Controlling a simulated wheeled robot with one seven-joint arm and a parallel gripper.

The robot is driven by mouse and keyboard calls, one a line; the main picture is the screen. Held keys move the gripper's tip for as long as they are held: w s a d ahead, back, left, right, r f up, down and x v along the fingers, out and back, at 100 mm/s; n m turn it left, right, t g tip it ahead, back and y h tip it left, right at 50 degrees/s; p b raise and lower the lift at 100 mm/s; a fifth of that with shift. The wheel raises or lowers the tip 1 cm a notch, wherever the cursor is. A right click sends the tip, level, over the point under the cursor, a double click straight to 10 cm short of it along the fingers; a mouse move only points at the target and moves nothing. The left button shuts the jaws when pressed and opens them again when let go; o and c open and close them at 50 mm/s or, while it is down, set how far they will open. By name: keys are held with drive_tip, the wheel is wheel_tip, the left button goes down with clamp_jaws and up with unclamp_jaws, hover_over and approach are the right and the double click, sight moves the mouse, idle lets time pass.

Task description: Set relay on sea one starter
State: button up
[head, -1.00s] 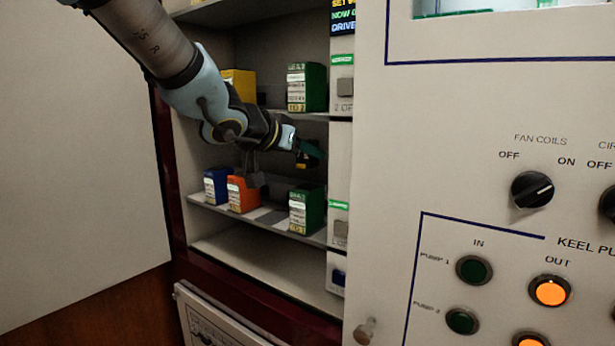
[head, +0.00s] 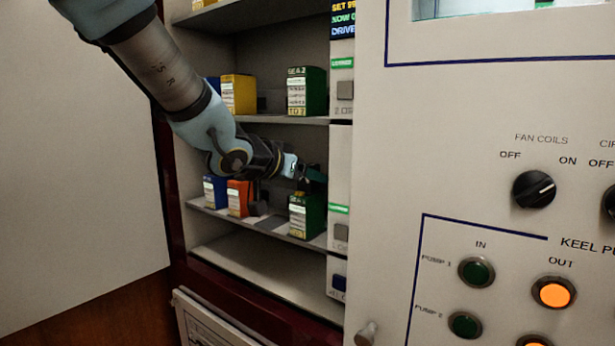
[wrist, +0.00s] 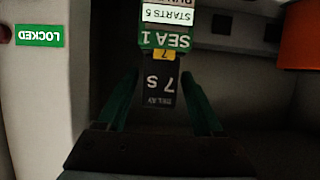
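The sea one starter is a green block (head: 306,217) on the lower shelf, at its right end. In the wrist view its label (wrist: 166,40) reads SEA 1, upside down. My gripper (head: 308,184) is just above this block. In the wrist view the gripper's green fingers (wrist: 160,88) close in on both sides of a dark relay (wrist: 163,92) marked 7 s, with a yellow 7 tag. The relay lies right against the starter in that view; I cannot tell whether it is seated.
Blue (head: 215,191) and orange (head: 239,198) blocks stand left on the same shelf. A SEA 2 green block (head: 307,91) and a yellow block (head: 239,94) stand on the shelf above. A white strip with a LOCKED label (wrist: 39,36) is close beside the gripper.

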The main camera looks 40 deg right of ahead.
drive_tip(key=shift+o, duration=0.2)
drive_tip(key=shift+r, duration=0.2)
drive_tip(key=shift+a+r, duration=0.1)
drive_tip(key=shift+a, duration=0.1)
drive_tip(key=p+v, duration=0.2)
drive_tip(key=v, duration=1)
drive_tip(key=w+a+f+n+t+y, duration=0.25)
drive_tip(key=w+a+f+y, duration=0.2)
drive_tip(key=w+a, duration=0.3)
drive_tip(key=w+a+f+n+t+y, duration=0.2)
drive_tip(key=w+a+f+n+y, duration=0.15)
drive_tip(key=w+a+f, duration=0.45)
drive_tip(key=s+a+f+n+g+y, duration=0.1)
drive_tip(key=a+f+n+y, duration=0.15)
drive_tip(key=a, duration=0.45)
drive_tip(key=a+f+n+g+y, duration=0.1)
drive_tip(key=a+f+n, duration=0.15)
drive_tip(key=a, duration=0.45)
drive_tip(key=s+a+f+n+g+y, duration=0.1)
drive_tip(key=s+a+f+n+g, duration=0.1)
drive_tip(key=s+a+f+g, duration=0.2)
drive_tip(key=s+a+f, duration=0.1)
drive_tip(key=s+a, duration=0.2)
drive_tip(key=a, duration=0.1)
drive_tip(key=shift+s+a+f+n, duration=0.2)
drive_tip(key=shift+s+f+n, duration=0.1)
drive_tip(key=shift+s+n, duration=0.1)
